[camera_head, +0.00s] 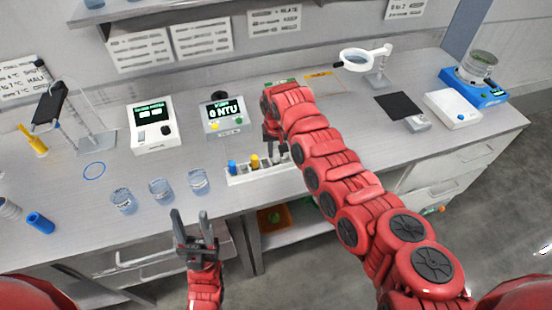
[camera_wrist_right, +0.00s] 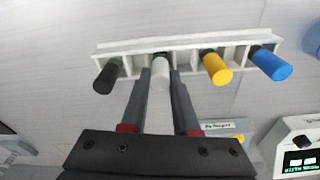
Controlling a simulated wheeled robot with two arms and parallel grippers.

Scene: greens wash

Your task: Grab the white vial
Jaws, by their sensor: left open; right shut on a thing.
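The white vial (camera_wrist_right: 161,70) stands in the rack (camera_wrist_right: 125,46), between black and yellow vials, in the right wrist view. My right gripper (camera_wrist_right: 160,75) has one finger on each side of the white vial and is shut on it. The vial still sits in its slot. In the head view the rack (camera_head: 238,180) lies near the bench's front edge, and my right arm hides its right end. My left gripper (camera_head: 190,214) is open and empty in front of the bench edge, below the glass beakers.
The yellow vial (camera_wrist_right: 216,68), blue vial (camera_wrist_right: 271,64) and black vial (camera_wrist_right: 106,78) share the rack. Several beakers (camera_head: 161,191) stand left of it. The turbidity meter (camera_head: 223,117) and another instrument (camera_head: 153,124) stand behind. A magnifier (camera_head: 357,60) is at back right.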

